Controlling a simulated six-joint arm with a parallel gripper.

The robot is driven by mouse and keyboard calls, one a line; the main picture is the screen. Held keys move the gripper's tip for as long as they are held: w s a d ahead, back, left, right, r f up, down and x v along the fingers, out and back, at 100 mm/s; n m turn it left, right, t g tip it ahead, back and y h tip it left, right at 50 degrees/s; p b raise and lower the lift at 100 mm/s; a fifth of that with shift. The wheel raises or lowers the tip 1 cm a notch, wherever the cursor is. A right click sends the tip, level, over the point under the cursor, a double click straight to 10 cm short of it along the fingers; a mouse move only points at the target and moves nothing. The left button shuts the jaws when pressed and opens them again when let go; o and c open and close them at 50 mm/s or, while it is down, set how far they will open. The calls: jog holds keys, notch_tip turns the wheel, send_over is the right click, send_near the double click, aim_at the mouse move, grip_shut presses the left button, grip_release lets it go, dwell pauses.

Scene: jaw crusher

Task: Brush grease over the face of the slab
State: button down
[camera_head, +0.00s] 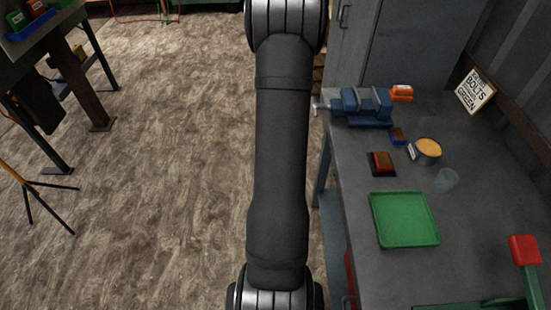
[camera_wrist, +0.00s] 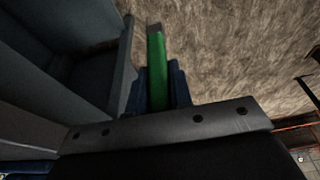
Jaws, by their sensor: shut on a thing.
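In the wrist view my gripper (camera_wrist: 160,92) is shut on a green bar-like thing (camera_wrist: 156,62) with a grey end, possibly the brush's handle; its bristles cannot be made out. The gripper is not visible in the head view. There, an open round tin (camera_head: 428,150) with yellow-orange contents, possibly the grease, stands on the bench. A small red-brown block (camera_head: 382,161) lies on a dark base left of the tin. I cannot tell whether this block is the slab. The gripper is apart from the bench things that I can identify.
The bench (camera_head: 480,205) carries a blue vise (camera_head: 363,106), an orange item (camera_head: 401,92), a small blue item (camera_head: 397,135), a clear cup (camera_head: 446,180), a green tray (camera_head: 403,220) and a red block (camera_head: 524,249). Grey panels (camera_wrist: 75,75) stand left in the wrist view. Open floor (camera_head: 160,170) lies left.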

jog(key=d, duration=0.4)
jog(key=w+d+r+n, duration=0.2)
jog(key=w+r, duration=0.2)
jog(key=r, duration=0.4)
jog(key=w+d+r+n, duration=0.1)
jog(key=w+r, duration=0.3)
jog(key=r, duration=0.5)
jog(key=w+d+r+n, duration=0.2)
jog(key=w+r, duration=0.3)
jog(key=r, duration=0.3)
jog(key=s+d+r+m+h, duration=0.1)
jog(key=s+d, duration=0.5)
jog(key=d, duration=0.5)
jog(key=s+d+r+m+h, duration=0.15)
jog(key=s+d, duration=0.35)
jog(key=d, duration=0.6)
jog(key=s+d+r+m+h, duration=0.1)
jog(key=s+d+m, duration=0.1)
jog(key=s+d, duration=0.65)
jog(key=x, duration=0.7)
jog(key=shift+w, duration=0.4)
jog(key=shift+a+f, duration=0.1)
jog(key=shift+f, duration=0.4)
jog(key=shift+r, duration=0.1)
